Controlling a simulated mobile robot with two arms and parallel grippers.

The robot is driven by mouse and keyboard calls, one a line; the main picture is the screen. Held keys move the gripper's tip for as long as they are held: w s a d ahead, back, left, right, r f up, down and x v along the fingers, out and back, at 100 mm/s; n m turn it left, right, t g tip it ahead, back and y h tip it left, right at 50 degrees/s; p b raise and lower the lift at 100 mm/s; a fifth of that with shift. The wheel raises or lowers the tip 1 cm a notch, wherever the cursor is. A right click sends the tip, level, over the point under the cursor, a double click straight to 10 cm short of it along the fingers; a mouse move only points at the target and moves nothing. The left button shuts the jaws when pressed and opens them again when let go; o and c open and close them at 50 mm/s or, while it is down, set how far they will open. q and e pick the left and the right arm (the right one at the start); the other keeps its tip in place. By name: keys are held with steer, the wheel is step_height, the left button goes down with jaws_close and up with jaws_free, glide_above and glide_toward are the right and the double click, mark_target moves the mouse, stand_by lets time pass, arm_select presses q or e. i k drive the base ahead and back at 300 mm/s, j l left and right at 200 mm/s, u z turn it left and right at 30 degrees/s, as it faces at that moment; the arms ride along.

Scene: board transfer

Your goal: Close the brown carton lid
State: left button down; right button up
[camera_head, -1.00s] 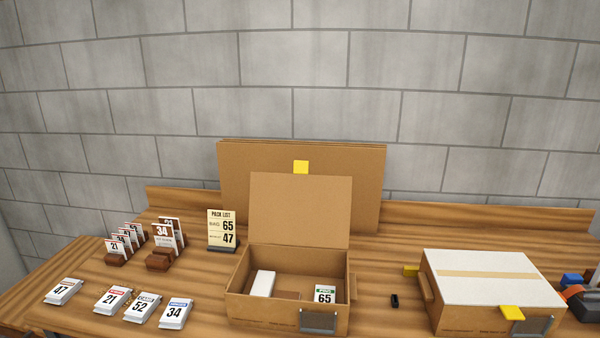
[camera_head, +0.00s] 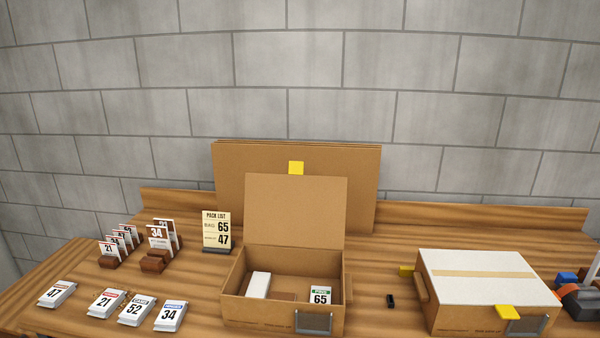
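The brown carton (camera_head: 256,315) stands open on the wooden table near the middle. Its lid (camera_head: 295,212) stands upright at the back edge, with a yellow tab (camera_head: 296,168) at its top. Inside the carton lie a white block (camera_head: 259,285) at the left and a pack marked 65 (camera_head: 319,295) at the right. A grey metal plate (camera_head: 314,322) is on the carton's front. Neither of my grippers is in view.
A closed box with a white top (camera_head: 490,265) stands to the right, and a small black object (camera_head: 391,300) lies between the boxes. Number packs (camera_head: 135,311) and card holders (camera_head: 153,264) are on the left. A pack list sign (camera_head: 216,230) stands behind. Large cardboard sheets (camera_head: 363,190) lean behind the lid.

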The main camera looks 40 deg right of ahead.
mark_target(295, 209)
steer(key=l+z, duration=0.35)
steer(key=i+l+z, duration=0.1)
steer(key=z, duration=0.3)
steer(key=i+l+z, duration=0.15)
steer(key=z, duration=0.2)
